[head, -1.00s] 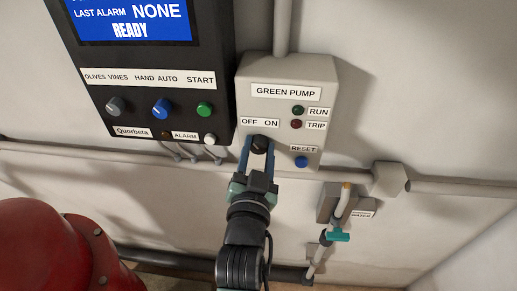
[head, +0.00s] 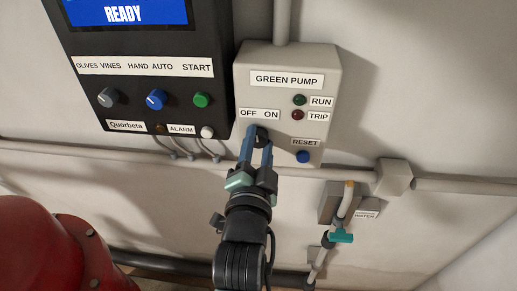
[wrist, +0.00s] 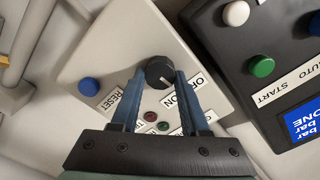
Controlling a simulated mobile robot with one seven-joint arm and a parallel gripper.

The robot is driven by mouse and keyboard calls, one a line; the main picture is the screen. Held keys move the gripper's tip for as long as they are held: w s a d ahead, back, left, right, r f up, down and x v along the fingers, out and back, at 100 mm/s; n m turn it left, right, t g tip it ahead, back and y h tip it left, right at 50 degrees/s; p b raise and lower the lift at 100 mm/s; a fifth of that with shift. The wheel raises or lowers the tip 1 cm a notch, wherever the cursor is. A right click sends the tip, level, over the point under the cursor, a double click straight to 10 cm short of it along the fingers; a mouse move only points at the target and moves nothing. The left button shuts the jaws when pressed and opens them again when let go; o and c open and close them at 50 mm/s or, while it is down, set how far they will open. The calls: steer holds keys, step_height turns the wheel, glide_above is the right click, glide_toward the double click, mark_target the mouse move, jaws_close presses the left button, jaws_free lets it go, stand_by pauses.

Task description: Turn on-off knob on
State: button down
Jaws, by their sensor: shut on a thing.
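The on-off knob (head: 261,133) is black and round, on the grey GREEN PUMP box (head: 322,66) under its OFF and ON labels. My gripper (head: 257,142) reaches up to it from below, with its two blue fingers on either side of the knob, shut on it. In the wrist view the knob (wrist: 158,71) sits between the fingertips (wrist: 160,76). A pale mark on its face points toward the labels; whether it points at OFF or ON I cannot tell. The green RUN lamp (head: 299,99) and the red TRIP lamp (head: 298,115) both look dark.
A blue RESET button (head: 303,157) is on the same box, right of my gripper. A black control panel (head: 222,104) with a screen, knobs and buttons is to the left. Pipes (head: 330,172) run below. A teal valve handle (head: 341,236) is at lower right, a red tank (head: 35,245) at lower left.

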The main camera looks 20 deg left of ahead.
steer(key=m+b, duration=0.1)
steer(key=m, duration=0.3)
steer(key=shift+f+b, duration=0.2)
steer(key=shift+b, duration=0.15)
steer(key=shift+m+b, duration=0.5)
steer(key=shift+m, duration=1.7)
steer(key=shift+c, duration=2)
jaws_free()
steer(key=shift+d, duration=0.1)
